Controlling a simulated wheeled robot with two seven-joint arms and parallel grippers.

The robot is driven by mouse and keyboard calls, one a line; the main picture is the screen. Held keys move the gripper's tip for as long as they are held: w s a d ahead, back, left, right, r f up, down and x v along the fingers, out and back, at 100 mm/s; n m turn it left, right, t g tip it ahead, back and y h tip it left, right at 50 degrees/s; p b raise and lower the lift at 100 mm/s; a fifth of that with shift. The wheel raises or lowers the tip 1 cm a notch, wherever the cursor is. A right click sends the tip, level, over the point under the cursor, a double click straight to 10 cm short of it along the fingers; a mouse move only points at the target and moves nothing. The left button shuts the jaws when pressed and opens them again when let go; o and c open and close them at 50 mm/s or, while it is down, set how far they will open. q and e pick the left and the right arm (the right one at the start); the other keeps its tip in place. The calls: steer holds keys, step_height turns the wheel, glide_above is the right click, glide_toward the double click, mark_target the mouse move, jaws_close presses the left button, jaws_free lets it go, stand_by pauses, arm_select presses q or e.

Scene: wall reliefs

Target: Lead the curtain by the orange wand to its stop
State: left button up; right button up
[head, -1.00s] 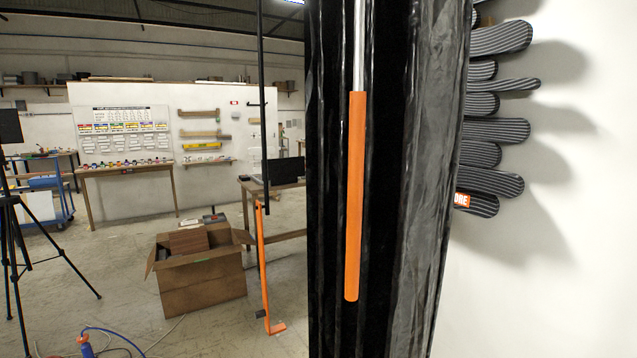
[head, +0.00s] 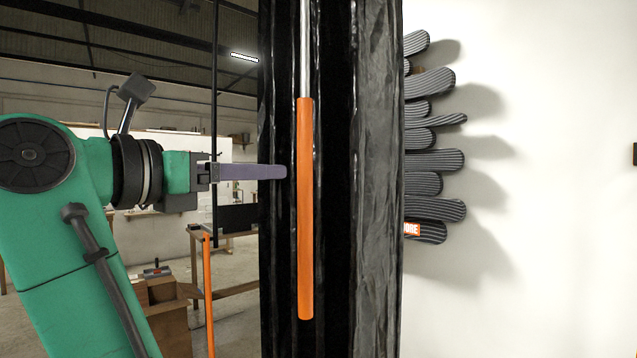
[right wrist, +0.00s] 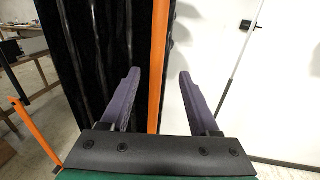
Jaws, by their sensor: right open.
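The orange wand (head: 305,210) hangs upright from a thin pale rod, in front of the dark pleated curtain (head: 375,200). My right gripper (head: 285,172) reaches in from the left in the head view. Its purple finger ends just left of the wand, at about its upper half; only one finger is clear there. In the right wrist view my right gripper (right wrist: 158,78) is open, with the wand (right wrist: 157,60) in the gap between its two fingers and not clamped. My left gripper is not in view.
Dark ribbed wall relief pieces (head: 435,160) stick out from the white wall right of the curtain. A black post and an orange upright bar (head: 208,290) stand left of it. Further back are a cardboard box (head: 168,318) and a bench.

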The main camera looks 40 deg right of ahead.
steer(key=w+d+p, duration=0.2)
steer(key=w+d, duration=0.1)
steer(key=d, duration=1.1)
steer(key=shift+f, duration=0.15)
steer(key=shift+a, duration=0.1)
steer(key=shift+c, duration=0.7)
jaws_close()
